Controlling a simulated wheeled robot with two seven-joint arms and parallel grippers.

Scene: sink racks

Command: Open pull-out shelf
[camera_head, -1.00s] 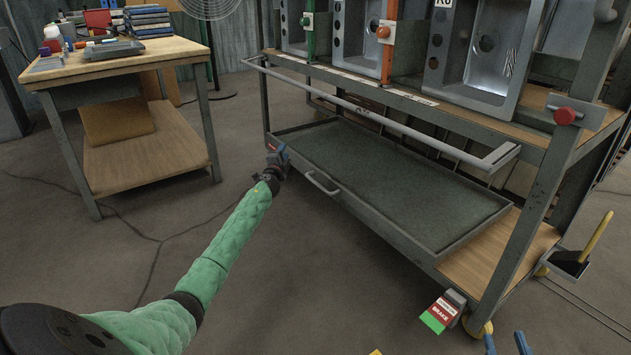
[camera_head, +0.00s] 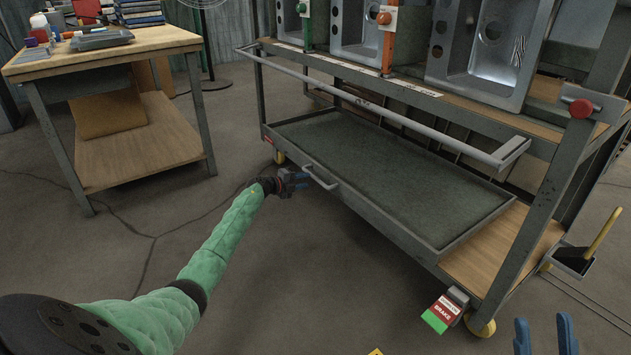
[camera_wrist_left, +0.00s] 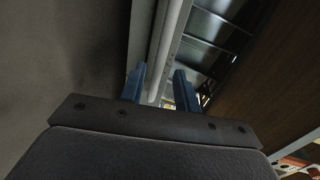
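The pull-out shelf (camera_head: 395,180) is a shallow grey-green tray low in the sink rack, empty, its front running beneath the rack's long rail. Its small curved metal handle (camera_head: 324,185) sits on the left part of the front. My left gripper (camera_head: 304,181) is at the handle, pointing at it from the left. In the left wrist view its two blue fingers (camera_wrist_left: 160,90) are apart, with a pale bar visible beyond and between them. Whether the fingers surround or touch the handle is unclear. My right gripper (camera_head: 545,338) shows only blue fingertips, apart and empty, at the bottom right.
The long rail (camera_head: 380,105) crosses above the shelf. Metal sinks (camera_head: 490,50) stand on the rack's upper deck. A brake pedal (camera_head: 443,311) sticks out at the lower right. A wooden workbench (camera_head: 125,110) stands at left.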

